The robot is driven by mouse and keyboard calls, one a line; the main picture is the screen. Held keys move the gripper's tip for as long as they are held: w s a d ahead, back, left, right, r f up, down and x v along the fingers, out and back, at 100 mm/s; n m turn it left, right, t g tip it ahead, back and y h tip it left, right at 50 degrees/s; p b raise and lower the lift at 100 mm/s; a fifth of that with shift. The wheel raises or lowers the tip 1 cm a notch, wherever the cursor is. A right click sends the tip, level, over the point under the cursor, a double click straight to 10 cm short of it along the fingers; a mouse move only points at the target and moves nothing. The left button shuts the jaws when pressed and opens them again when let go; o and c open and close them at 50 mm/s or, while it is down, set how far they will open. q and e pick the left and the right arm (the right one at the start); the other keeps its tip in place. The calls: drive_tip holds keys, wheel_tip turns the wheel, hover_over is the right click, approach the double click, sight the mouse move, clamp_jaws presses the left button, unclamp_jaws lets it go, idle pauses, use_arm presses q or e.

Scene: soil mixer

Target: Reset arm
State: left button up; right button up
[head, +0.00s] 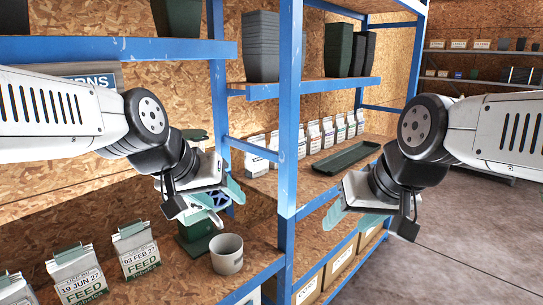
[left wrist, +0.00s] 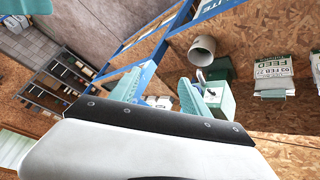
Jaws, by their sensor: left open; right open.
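My left gripper (head: 222,205) is open and empty, in front of the blue-framed shelf. It hangs above and beside a green device (head: 198,228), partly hiding it. In the left wrist view its two teal fingers (left wrist: 158,92) are spread apart with nothing held between them. My right gripper (head: 352,220) is open and empty, in front of the shelf's right section, with teal fingers pointing down and left. A grey-white cup (head: 227,262) stands on the lower wooden shelf near the green device; it also shows in the left wrist view (left wrist: 202,48).
Feed bags (head: 137,250) stand on the lower shelf at left. A blue post (head: 288,130) rises between the grippers. A long green tray (head: 346,157) and a row of white bags (head: 328,130) sit on the middle shelf. Dark pots (head: 261,46) stand above. Floor at right is clear.

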use_arm(q)
drive_tip(key=s+a+f+g+y, duration=0.1)
drive_tip(key=s+a+f, duration=0.1)
drive_tip(key=s+a, duration=0.2)
drive_tip(key=shift+s+y, duration=0.3)
drive_tip(key=shift+s, duration=0.3)
